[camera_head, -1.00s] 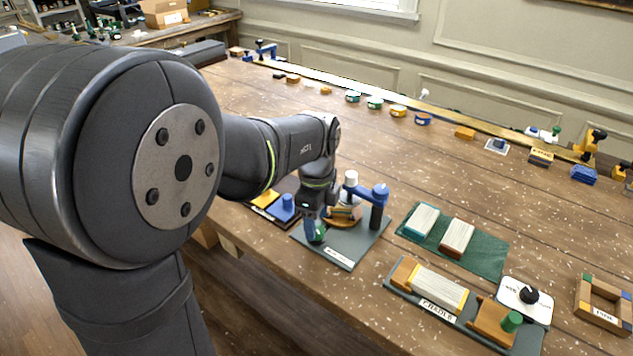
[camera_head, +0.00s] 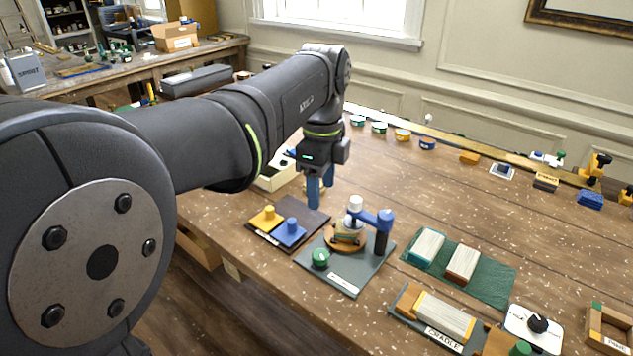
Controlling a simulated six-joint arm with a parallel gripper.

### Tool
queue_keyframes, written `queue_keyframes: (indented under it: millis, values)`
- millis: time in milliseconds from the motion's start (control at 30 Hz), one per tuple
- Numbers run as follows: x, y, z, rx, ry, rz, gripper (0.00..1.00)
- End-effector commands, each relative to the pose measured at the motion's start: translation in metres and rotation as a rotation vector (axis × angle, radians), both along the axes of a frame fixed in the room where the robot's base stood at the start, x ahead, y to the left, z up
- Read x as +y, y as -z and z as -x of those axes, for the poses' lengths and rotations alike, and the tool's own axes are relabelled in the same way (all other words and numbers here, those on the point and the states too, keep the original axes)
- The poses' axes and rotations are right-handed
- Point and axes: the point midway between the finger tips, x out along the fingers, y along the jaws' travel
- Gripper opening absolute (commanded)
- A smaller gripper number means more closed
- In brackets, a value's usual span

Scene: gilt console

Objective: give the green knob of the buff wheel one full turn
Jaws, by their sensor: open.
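The green knob (camera_head: 320,257) stands at the near left of a grey base plate (camera_head: 343,273). The buff wheel (camera_head: 346,239) is a round brown disc behind it on the same plate, with a blue arm (camera_head: 374,219) on a black post and a white-topped part (camera_head: 355,204) over it. My gripper (camera_head: 320,200) hangs fingers down, blue fingers apart and empty. In the picture it is above and left of the wheel, apart from the knob, near the back of the dark tray.
A dark tray with a yellow knobbed block (camera_head: 265,219) and a blue knobbed block (camera_head: 289,233) lies left of the plate. A green mat (camera_head: 488,282) with two blocks and a cradle (camera_head: 438,314) lie to the right. Small coloured pieces line the back.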

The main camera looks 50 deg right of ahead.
Motion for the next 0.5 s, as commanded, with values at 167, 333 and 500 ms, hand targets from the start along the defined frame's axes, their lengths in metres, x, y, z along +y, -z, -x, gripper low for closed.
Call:
queue_keyframes:
  millis: [167,333,500]
  values:
    - [-0.0001,0.0002,0.0000,0.000,-0.006,0.001,0.55]
    - [-0.0001,0.0004,-0.0002,0.000,-0.145,0.001,0.55]
    - [-0.0003,0.0006,-0.0008,0.000,-0.474,0.000,0.55]
